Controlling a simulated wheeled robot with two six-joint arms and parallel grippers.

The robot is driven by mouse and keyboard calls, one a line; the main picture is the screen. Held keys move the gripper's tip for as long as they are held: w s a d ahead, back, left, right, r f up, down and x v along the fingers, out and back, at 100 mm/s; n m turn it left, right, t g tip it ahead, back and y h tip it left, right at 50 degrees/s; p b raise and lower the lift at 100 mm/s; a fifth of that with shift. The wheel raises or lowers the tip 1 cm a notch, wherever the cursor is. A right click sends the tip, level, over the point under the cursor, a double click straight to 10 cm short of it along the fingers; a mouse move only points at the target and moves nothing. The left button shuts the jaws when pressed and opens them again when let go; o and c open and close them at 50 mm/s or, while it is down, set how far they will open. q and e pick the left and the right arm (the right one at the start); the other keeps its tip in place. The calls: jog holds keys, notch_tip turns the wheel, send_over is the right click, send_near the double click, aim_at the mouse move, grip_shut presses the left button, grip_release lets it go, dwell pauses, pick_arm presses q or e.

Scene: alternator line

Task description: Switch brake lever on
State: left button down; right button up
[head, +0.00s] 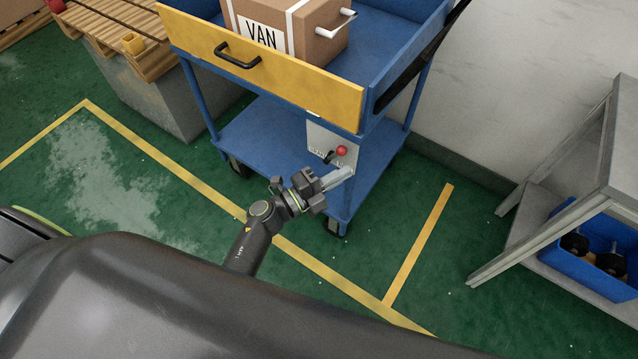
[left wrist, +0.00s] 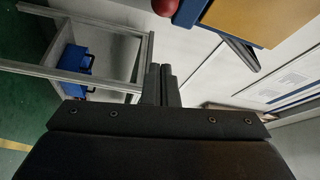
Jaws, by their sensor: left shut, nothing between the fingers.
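The brake lever (head: 341,150) has a red ball knob and sits on a small grey plate (head: 321,136) on the blue cart's (head: 262,143) near right corner post. The plate has small dark markings that I cannot read. My left gripper (head: 345,175) is shut and empty, just below the red knob in the head view. I see no clear contact with the lever. In the left wrist view, the closed fingers (left wrist: 161,84) point away from the camera, and the red knob (left wrist: 165,6) shows at the top edge, apart from them. My right gripper is in neither view.
The cart's upper tray has a yellow front (head: 290,87) with a black handle and holds a cardboard box (head: 318,45) marked VAN. A grey rack (head: 560,215) with a blue bin (head: 600,270) stands right. Wooden pallets (head: 118,35) are left.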

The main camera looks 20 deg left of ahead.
aim_at(335, 155)
pick_arm(q)
jog(key=w, duration=0.1)
jog(key=w+a, duration=0.2)
jog(key=shift+w+f+b, duration=0.3)
jog(key=shift+f+b, duration=0.05)
jog(key=shift+b, duration=0.05)
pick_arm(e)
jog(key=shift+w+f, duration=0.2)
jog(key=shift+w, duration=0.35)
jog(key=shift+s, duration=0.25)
